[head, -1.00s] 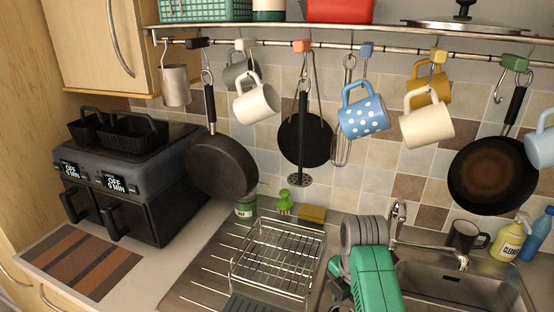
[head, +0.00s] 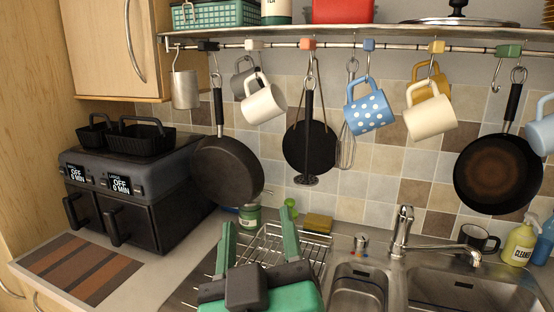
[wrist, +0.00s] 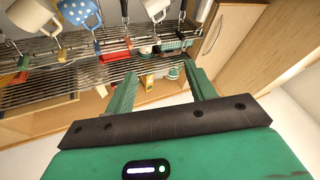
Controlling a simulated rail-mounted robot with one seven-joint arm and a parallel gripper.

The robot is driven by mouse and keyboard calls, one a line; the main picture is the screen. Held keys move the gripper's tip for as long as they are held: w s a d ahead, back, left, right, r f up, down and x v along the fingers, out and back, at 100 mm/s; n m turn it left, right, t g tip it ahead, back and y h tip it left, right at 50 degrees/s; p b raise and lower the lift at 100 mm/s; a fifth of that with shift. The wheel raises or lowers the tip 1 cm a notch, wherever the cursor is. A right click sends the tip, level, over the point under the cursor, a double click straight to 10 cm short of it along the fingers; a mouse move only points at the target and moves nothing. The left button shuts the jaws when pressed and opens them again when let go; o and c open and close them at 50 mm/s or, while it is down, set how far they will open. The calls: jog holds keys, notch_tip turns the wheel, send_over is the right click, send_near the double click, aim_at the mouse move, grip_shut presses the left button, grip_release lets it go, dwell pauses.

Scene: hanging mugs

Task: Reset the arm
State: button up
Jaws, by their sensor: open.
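My gripper (head: 259,240) is green with a dark crossbar. In the head view it stands in front of the dish rack, its two fingers pointing up and apart, with nothing between them. In the wrist view my gripper (wrist: 160,88) also shows both fingers spread and empty, with the rail and shelf beyond. It touches none of the hanging mugs. A blue dotted mug (head: 369,113), a cream mug (head: 430,118), a white mug (head: 265,103), a grey mug (head: 240,82) and a yellow mug (head: 434,72) hang from the rail above.
The wire dish rack (head: 298,243) is partly hidden behind my gripper. The sink (head: 475,290) and tap (head: 402,232) are to the right, with a black mug (head: 478,239) behind. A dark pan (head: 227,172) hangs left, near the air fryer (head: 125,200). Space above the sink is clear.

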jog(key=s+d+r+m+t+h+b, duration=0.1)
jog(key=s+r+m+t, duration=0.1)
jog(key=s, duration=0.3)
jog(key=s+d+r+m+t+h, duration=0.1)
jog(key=s+r+m, duration=0.15)
jog(key=s, duration=0.35)
notch_tip(320, 180, up, 18)
jog(key=p, duration=1.8)
jog(key=shift+r+t+y+p, duration=0.25)
jog(key=shift+t+y+p, duration=0.05)
jog(key=shift+w+m, duration=0.1)
jog(key=shift+m, duration=0.15)
